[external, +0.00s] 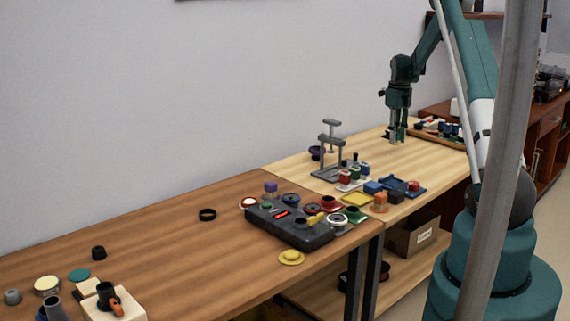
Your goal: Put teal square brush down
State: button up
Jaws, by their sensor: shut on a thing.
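My gripper (396,134) hangs from the teal arm at the right, pointing down over the far part of the light wooden table (285,162). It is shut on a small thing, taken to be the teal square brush. The brush is too small and too hidden by the fingers to make out its shape. I cannot tell whether it touches the table top or is just above it.
A wooden tray (462,144) of small parts lies right of my gripper. A grey stand (331,150) and several coloured parts are left and nearer. A dark box (289,229) sits on the brown table (160,250). Bare table lies below my gripper.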

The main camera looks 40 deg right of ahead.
jog(key=shift+f, duration=0.1)
jog(key=shift+f, duration=1.8)
jog(key=shift+f+b, duration=0.1)
jog(key=shift+b, duration=0.25)
jog(key=o, duration=0.9)
jog(key=shift+c, duration=0.2)
notch_tip(320, 180, up, 12)
jog(key=shift+r+p, duration=0.15)
jog(key=shift+p, duration=0.65)
